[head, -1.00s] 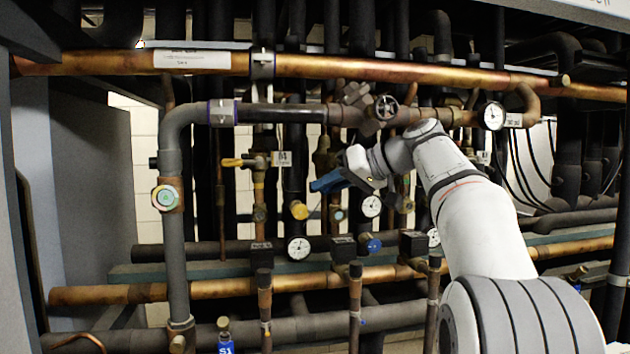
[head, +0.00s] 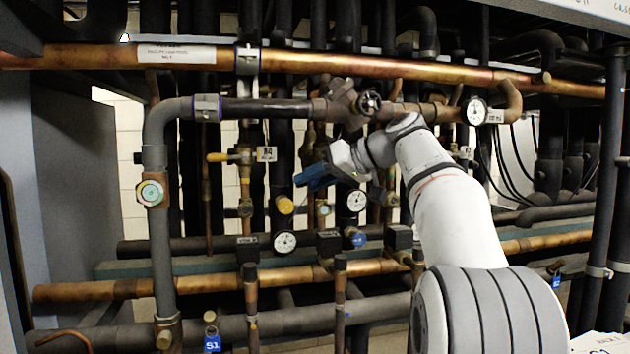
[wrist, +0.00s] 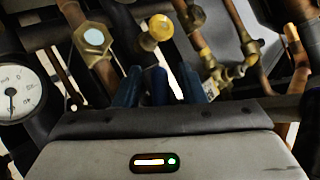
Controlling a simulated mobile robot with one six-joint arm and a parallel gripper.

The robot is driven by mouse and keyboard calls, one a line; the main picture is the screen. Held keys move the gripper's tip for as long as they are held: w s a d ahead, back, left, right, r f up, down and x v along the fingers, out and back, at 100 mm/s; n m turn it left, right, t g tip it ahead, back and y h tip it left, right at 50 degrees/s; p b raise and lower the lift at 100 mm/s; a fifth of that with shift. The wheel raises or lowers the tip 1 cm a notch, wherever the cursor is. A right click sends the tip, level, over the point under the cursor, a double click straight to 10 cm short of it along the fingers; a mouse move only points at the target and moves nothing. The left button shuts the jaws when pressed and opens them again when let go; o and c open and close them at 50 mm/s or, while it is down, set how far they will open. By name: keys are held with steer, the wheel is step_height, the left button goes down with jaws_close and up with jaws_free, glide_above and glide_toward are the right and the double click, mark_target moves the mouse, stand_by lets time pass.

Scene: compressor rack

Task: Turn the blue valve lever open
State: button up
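My gripper (head: 312,178), with blue fingers, is in front of the middle of the pipe rack in the head view. In the wrist view its fingers (wrist: 159,88) stand apart, so it looks open. A dark blue upright piece shows between them; I cannot tell whether it is part of the gripper or something beyond. I cannot make out a blue valve lever for certain. A small blue cap (head: 359,240) sits on a fitting low in the rack, below and right of my gripper. A blue S1 tag (head: 212,343) hangs at the bottom left.
In the wrist view, a gauge (wrist: 14,93) is at left and a yellow cap (wrist: 154,25) is ahead.

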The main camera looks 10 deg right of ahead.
steer(key=s+d+b, duration=0.3)
steer(key=s+d, duration=0.5)
steer(key=d, duration=0.2)
steer(key=shift+s+r, duration=0.2)
steer(key=shift+r, duration=0.05)
steer(key=shift+c, duration=0.5)
